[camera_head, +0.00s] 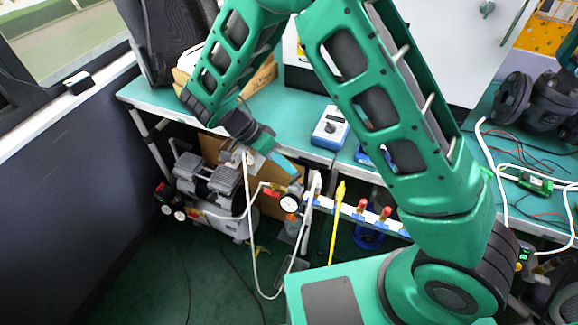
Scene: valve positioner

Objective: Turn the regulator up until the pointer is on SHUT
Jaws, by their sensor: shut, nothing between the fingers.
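My gripper (288,166) is at the end of my green arm, in front of the bench edge. Its fingers look closed and I see nothing held. Just below it is a small round gauge (290,203) with a white face and dark rim, beside a red fitting on a white pipe assembly. The fingertips look apart from the gauge, but depth is hard to judge. I cannot tell for certain which part is the regulator. A pointer and a SHUT mark are too small to make out.
A white rail (345,210) with red knobs runs right from the gauge. A compressor (210,185) stands at left under the green bench (160,98). A blue-and-white box (330,128) sits on the bench. A white hose loops below the gauge. Dark floor at lower left is mostly clear.

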